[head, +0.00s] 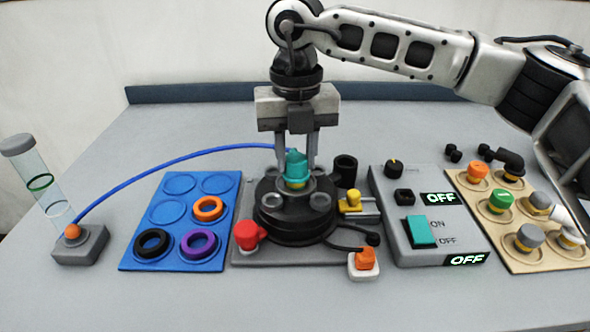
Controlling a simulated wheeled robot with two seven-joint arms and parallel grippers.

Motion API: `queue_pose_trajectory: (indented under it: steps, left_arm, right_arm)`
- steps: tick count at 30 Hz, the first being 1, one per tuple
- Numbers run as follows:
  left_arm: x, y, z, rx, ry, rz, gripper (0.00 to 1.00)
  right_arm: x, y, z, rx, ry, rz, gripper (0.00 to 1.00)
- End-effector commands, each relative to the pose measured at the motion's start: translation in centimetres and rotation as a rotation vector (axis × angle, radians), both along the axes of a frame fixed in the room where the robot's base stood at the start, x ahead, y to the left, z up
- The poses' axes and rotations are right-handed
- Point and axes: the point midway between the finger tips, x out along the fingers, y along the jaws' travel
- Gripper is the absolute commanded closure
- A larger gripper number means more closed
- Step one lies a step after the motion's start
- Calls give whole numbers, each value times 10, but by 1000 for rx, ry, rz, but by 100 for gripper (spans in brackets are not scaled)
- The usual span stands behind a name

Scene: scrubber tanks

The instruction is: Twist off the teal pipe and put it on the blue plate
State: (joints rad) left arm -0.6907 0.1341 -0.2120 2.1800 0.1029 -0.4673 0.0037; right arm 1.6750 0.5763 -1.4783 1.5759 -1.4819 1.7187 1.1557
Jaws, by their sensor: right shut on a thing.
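The teal pipe (296,167) stands upright in the middle of the round black fixture (295,215) at the centre of the table. My right gripper (296,160) points straight down over it, with a finger on each side, shut on the teal pipe. The lower end of the pipe sits in the fixture. The blue plate (178,215) lies left of the fixture, with round recesses. An orange ring (208,209), a black ring (153,244) and a purple ring (199,245) lie on it; its upper recesses are empty. My left gripper is not in view.
A blue hose (165,163) arches from a grey block (81,246) to the fixture. A red knob (247,235), a yellow valve (352,200) and a black cup (345,170) surround it. A control box (430,215) reading OFF and a tan board (520,258) with coloured caps stand right.

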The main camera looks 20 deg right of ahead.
Motion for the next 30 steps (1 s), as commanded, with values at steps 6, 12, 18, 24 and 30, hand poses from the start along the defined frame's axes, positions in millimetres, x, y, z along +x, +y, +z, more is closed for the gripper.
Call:
queue_pose_trajectory:
  steps: [6,12,18,24,30]
  left_arm:
    - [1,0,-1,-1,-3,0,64]
    - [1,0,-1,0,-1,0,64]
    - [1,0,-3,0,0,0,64]
    - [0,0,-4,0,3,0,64]
    - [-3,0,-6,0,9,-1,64]
  right_arm:
    - [0,0,0,0,1,109,100]
    - [0,0,0,0,1,137,100]
    - [0,0,-1,0,1,229,100]
    - [0,0,0,-1,0,271,100]
    - [0,0,0,0,0,325,100]
